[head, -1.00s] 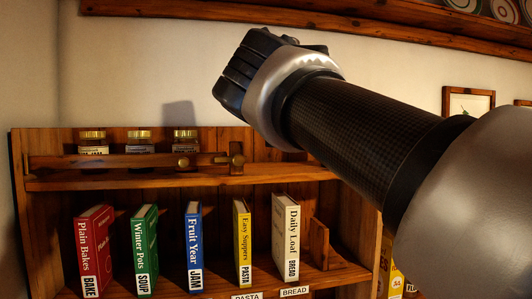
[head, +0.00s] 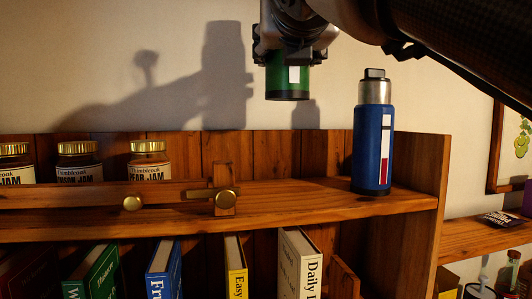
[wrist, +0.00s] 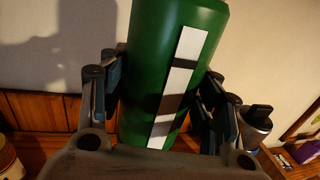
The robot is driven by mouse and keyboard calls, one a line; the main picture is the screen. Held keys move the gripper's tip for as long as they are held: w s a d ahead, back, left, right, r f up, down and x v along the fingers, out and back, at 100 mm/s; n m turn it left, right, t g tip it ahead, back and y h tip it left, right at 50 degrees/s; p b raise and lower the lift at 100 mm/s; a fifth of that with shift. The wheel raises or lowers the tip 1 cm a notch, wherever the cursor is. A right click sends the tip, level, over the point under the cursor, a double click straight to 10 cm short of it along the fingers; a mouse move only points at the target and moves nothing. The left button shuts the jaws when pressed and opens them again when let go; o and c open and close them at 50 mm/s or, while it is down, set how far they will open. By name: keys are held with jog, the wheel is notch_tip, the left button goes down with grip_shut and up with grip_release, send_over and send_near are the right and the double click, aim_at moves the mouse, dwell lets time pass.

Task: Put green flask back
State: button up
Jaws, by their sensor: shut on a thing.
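The green flask (head: 288,80) is held in my gripper (head: 287,50), above the top shelf and clear of it. In the head view only its lower part shows, with a white label patch; the rest is hidden by the gripper. In the wrist view the green flask (wrist: 170,65) sits between the two fingers of my gripper (wrist: 160,100), its white strip with dark bands facing the camera. A blue flask (head: 373,140) with a steel top and dark cap stands upright on the top shelf (head: 290,203), right of the held flask.
Several jam jars (head: 150,160) stand at the left behind a wooden rail (head: 90,196) with brass knobs. Free shelf lies between the rail's end post (head: 224,188) and the blue flask. Books (head: 236,266) stand below.

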notch_tip(320, 180, down, 16)
jog(key=b, duration=0.5)
jog(key=shift+w+f+b, duration=0.1)
jog(key=shift+b, duration=0.25)
jog(key=shift+f, duration=0.2)
jog(key=o, duration=1.4)
jog(key=shift+o, duration=0.2)
